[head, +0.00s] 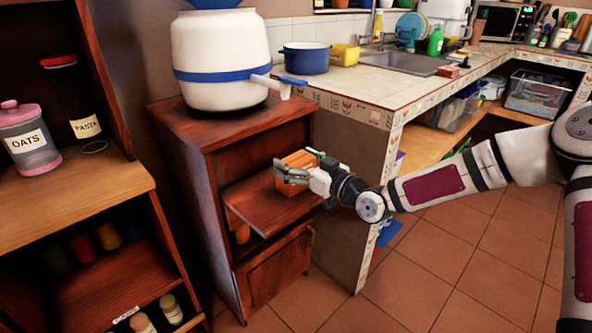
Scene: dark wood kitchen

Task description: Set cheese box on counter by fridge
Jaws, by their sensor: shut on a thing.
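An orange box (299,159), likely the cheese box though I can read no label, is at the open front of the small wooden cabinet (183,160). My gripper (290,171) is shut on the box from the right, and its fingers hide part of it. The box is over the cabinet's flat pull-out board (247,203); I cannot tell whether it touches the board. The tiled counter (372,84) runs behind and to the right. No fridge is in view.
A white water container (218,60) stands on top of the cabinet. A blue pot (305,58), a yellow container (345,54) and a sink (408,63) are on the counter. A shelf with an oats jar (29,140) is at left. The floor in front is clear.

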